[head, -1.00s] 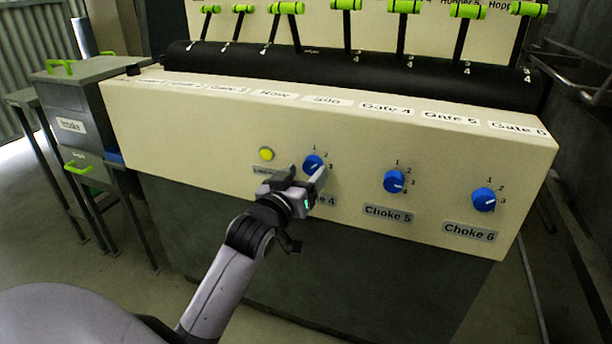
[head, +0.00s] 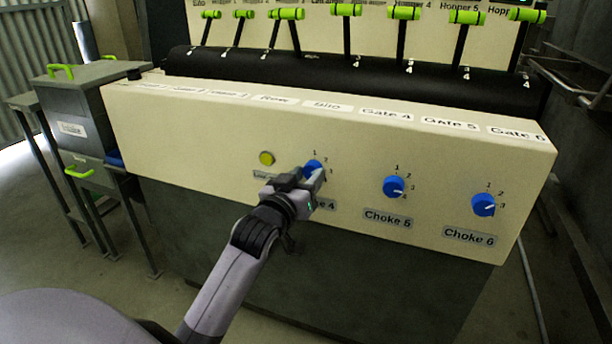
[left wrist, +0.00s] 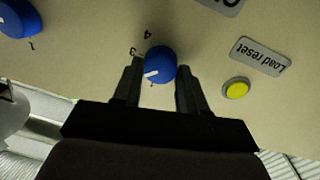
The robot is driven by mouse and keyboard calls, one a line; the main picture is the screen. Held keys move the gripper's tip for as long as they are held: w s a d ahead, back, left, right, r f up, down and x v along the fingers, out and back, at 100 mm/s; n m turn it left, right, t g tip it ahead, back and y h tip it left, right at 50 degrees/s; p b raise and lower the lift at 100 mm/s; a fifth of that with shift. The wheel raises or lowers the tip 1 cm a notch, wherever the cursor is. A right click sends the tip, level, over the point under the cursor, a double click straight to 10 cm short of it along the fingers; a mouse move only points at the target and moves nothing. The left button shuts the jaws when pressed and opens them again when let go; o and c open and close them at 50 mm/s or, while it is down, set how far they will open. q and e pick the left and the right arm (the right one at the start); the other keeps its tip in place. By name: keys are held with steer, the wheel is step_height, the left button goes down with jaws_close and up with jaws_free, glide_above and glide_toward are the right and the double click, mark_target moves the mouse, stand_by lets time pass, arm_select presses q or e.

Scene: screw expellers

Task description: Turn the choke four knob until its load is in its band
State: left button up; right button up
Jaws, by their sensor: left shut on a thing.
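The choke four knob (head: 312,166) is a blue dial on the cream panel front, beside a small yellow button. In the left wrist view the knob (left wrist: 160,63) sits between my two fingers, its white pointer mark toward the lower left of that picture. My left gripper (head: 311,174) is shut on the knob and partly covers the Choke 4 label (head: 326,204). Fingers also show either side of the knob in the left wrist view (left wrist: 160,82). No load reading or band can be made out. My right gripper is not in view.
The yellow load reset button (head: 266,158) is just left of the gripper. The Choke 5 knob (head: 393,187) and Choke 6 knob (head: 483,204) are to the right. Several green-handled levers (head: 404,14) rise behind the panel. A grey intake box (head: 85,85) stands at left.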

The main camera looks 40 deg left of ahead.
arm_select(q)
steer(key=shift+r+m+p, duration=0.2)
steer(key=shift+m+p, duration=0.4)
steer(key=shift+p, duration=0.2)
steer(key=shift+r+m+p, duration=0.1)
steer(key=shift+m+p, duration=0.7)
steer(key=shift+p, duration=0.25)
steer(key=shift+m+p, duration=0.4)
steer(key=shift+p, duration=0.05)
steer(key=shift+m+p, duration=1.05)
steer(key=shift+m, duration=0.05)
steer(key=shift+d+f+m+g+p, duration=0.1)
steer(key=shift+f+m+g+p, duration=0.1)
steer(key=shift+m+p, duration=0.35)
steer(key=shift+f+m+g+p, duration=0.1)
steer(key=shift+m+g+p, duration=0.15)
steer(key=shift+m, duration=0.4)
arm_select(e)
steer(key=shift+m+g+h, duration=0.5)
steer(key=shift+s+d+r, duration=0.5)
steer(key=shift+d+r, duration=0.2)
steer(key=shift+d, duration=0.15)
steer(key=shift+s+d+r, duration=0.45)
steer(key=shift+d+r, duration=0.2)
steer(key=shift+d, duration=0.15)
arm_select(q)
steer(key=o, duration=1.1)
steer(key=shift+c, duration=0.2)
